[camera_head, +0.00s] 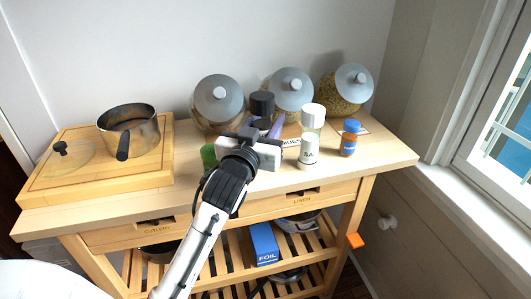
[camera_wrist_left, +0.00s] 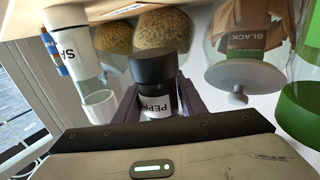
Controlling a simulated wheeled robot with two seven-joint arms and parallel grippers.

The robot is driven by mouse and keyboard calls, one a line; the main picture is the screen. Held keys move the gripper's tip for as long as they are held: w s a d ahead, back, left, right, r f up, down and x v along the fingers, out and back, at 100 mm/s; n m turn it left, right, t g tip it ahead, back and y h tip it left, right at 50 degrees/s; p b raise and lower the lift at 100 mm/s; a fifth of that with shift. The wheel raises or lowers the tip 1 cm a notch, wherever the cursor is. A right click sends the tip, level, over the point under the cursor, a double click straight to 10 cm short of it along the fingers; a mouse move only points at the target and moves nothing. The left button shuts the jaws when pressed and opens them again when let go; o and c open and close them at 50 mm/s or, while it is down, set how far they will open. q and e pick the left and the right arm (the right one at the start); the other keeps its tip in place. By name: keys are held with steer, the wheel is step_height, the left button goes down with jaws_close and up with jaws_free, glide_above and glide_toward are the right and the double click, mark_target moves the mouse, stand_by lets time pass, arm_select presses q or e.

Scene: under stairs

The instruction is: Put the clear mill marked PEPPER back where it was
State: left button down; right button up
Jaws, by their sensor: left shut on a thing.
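The clear mill marked PEPPER has a black cap (camera_head: 262,103) that shows just beyond my left gripper (camera_head: 255,145) in the head view. In the left wrist view the mill (camera_wrist_left: 154,72) sits between the dark purple fingers, with part of its white label showing. My left gripper is shut on it. The mill's lower part is hidden behind the gripper in the head view, so I cannot tell whether it touches the tabletop. A similar mill with a white cap (camera_head: 313,112) and a label starting SA stands to the right; it also shows in the wrist view (camera_wrist_left: 78,42).
Round jars with grey lids (camera_head: 219,97) line the wall behind. A blue-capped bottle (camera_head: 349,138) stands right of the white-capped mill. A green thing (camera_head: 208,154) is left of the gripper. A wooden board (camera_head: 60,180) carries a saucepan (camera_head: 130,128). The tabletop's right end (camera_head: 385,155) is clear.

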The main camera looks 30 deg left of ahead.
arm_select(q)
steer(key=shift+f+b, duration=0.35)
steer(key=shift+f, duration=2.5)
steer(key=shift+f, duration=0.15)
steer(key=c, duration=1.1)
jaws_free()
steer(key=shift+r, duration=0.2)
steer(key=v, duration=0.7)
steer(key=shift+s+d+f+b, duration=0.1)
steer(key=shift+s+d+b, duration=0.05)
steer(key=shift+s+b, duration=0.15)
